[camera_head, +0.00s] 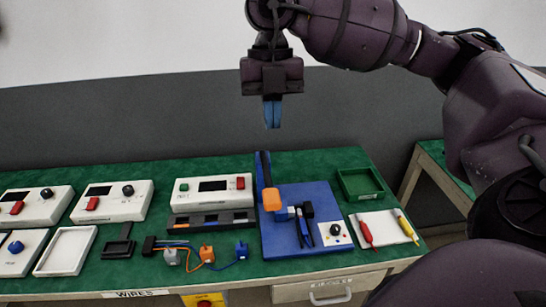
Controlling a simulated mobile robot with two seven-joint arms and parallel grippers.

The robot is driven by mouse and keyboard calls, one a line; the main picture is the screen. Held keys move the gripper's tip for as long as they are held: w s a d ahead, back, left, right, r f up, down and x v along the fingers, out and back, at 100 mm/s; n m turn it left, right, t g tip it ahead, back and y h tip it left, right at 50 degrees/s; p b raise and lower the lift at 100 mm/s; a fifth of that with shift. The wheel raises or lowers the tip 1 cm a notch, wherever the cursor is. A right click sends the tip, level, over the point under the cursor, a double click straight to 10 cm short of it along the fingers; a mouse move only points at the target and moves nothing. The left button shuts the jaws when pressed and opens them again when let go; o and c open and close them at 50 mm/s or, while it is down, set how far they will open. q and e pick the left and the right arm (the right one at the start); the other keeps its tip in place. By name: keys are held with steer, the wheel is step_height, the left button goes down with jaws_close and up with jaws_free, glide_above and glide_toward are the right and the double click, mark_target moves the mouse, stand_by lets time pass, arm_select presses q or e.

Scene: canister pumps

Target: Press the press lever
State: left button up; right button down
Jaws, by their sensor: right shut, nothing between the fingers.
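A press stands on a blue base plate (318,198) on the green bench. Its lever looks like a dark and orange upright arm (264,170) with an orange block (271,199) at its near end. Small blue and black parts (302,222) sit on the plate beside it. My right gripper (272,114) points down with blue fingertips together. It is shut and empty, in the air above the press, apart from the lever. My left gripper is out of view.
White boxes with red and black knobs (112,201) line the bench at left. Small connectors with wires (205,253) lie in front. A green tray (361,184) and a white tray with red and yellow tools (385,230) are at right. A grey wall stands behind.

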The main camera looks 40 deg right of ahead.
mark_target(274, 195)
steer(key=f, duration=0.4)
steer(key=s+a+f+b, duration=0.1)
steer(key=f, duration=0.3)
steer(key=s+f, duration=0.1)
steer(key=f, duration=0.3)
steer(key=shift+a, duration=0.15)
steer(key=shift+s+a+f, duration=0.1)
steer(key=shift+s+f, duration=0.05)
steer(key=shift+f, duration=0.5)
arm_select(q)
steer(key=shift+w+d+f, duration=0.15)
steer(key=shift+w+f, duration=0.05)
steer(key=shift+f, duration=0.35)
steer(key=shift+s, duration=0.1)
